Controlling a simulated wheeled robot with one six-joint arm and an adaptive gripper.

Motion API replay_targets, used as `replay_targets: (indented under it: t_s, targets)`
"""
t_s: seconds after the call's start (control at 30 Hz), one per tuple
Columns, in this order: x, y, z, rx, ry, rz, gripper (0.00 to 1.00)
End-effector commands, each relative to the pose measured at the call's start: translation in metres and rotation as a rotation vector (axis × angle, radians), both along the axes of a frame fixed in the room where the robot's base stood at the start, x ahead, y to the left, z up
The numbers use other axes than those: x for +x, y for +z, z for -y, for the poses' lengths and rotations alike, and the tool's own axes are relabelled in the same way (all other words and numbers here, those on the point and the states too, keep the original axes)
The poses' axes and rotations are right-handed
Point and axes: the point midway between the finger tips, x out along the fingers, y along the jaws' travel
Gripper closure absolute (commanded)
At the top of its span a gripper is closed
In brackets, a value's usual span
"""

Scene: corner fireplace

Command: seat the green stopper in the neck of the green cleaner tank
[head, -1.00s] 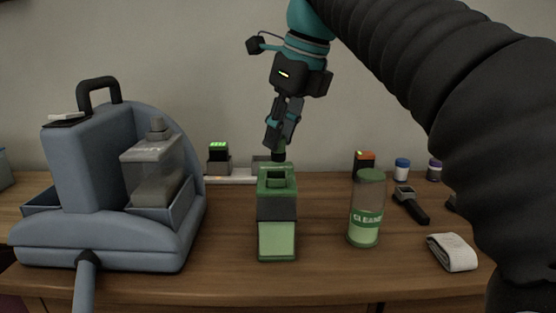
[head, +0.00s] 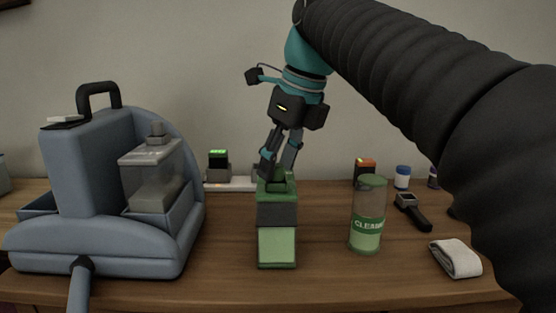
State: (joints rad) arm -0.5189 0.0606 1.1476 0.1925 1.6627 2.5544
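The green cleaner tank (head: 277,247) stands upright on the table in the middle of the head view, with a grey band (head: 277,211) below its green top. My gripper (head: 277,168) is directly above the tank, its fingers spread with wall visible between them. The fingertips are low, at the back of the tank's top. The green stopper is not clearly seen. Dark green shows around the fingertips, but I cannot tell the stopper from the tank's top or see whether it sits in the neck.
A blue-grey cleaning machine (head: 90,235) with a clear tank (head: 152,180) stands at left. A labelled cleaner bottle (head: 367,215), a folded white cloth (head: 455,258) and a dark handheld tool (head: 411,212) are at right. A charger with a green display (head: 218,160) is behind.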

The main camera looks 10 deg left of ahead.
Motion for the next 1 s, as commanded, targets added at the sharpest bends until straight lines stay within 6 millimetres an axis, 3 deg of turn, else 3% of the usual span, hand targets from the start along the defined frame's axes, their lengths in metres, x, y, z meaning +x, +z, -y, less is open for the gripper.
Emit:
replay_targets:
  t_s: [0.27,0.73,1.0]
  targets:
    - [-0.001,0.009,0.002,0.001,0.0,0.001,0.5]
    - [-0.011,0.094,0.028,0.001,-0.002,0.002,0.5]
    - [-0.014,0.111,0.034,0.001,0.0,0.0,0.5]
